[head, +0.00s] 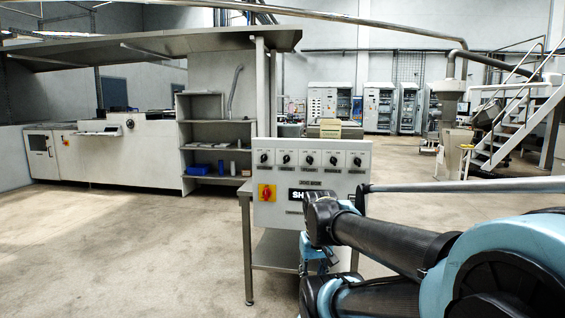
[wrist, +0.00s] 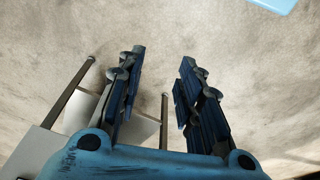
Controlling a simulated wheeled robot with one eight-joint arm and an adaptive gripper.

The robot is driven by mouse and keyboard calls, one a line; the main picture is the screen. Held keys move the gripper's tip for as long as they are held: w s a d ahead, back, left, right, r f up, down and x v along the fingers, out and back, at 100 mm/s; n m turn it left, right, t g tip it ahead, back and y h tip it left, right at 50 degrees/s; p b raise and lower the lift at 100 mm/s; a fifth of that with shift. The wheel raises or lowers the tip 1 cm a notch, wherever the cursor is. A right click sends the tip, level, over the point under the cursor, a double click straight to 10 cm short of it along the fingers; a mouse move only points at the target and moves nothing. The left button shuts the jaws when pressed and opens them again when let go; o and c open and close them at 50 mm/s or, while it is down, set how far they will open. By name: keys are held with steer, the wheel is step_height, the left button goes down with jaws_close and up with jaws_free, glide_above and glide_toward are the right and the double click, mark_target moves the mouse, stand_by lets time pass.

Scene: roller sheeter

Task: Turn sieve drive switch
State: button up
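A light grey control panel (head: 277,220) stands in the middle of the head view. It has a row of several black rotary knobs along its top, including a left one (head: 264,158), a middle one (head: 309,159) and a right one (head: 357,161). The small labels are unreadable, so I cannot tell which knob is the sieve drive switch. A red switch on a yellow plate (head: 267,192) is at lower left. My gripper is open and empty in the wrist view (wrist: 163,58), pointing over bare floor. My arm hides the panel's lower right.
A metal table (head: 247,250) stands below the panel; its legs (wrist: 72,93) show at left in the wrist view. Behind are a shelf unit (head: 215,135), a long white machine (head: 105,160) and stairs (head: 515,130). Floor to the left is clear.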

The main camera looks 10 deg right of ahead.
mark_target(285, 160)
steer(key=shift+w, duration=0.25)
steer(key=shift+o, duration=1)
steer(key=shift+a, duration=0.1)
steer(key=o, duration=0.4)
steer(key=shift+s+r, duration=0.25)
steer(key=w+d+r+n+t+h, duration=0.15)
steer(key=w+r+h, duration=0.25)
steer(key=w+r, duration=0.5)
steer(key=w+d+r+n+t+h, duration=0.1)
steer(key=w+d+r+t+h, duration=0.3)
steer(key=w, duration=1)
steer(key=w+a+r+n+t+h, duration=0.1)
steer(key=w+a+r+n+t, duration=0.15)
steer(key=w+a+r, duration=0.55)
steer(key=w+a+r+n+t+h, duration=0.1)
steer(key=w+a+r+t, duration=0.25)
steer(key=w+a, duration=0.7)
steer(key=shift+g, duration=0.55)
steer(key=x, duration=1.3)
steer(key=r+x, duration=0.1)
steer(key=x, duration=0.5)
steer(key=shift+d, duration=0.3)
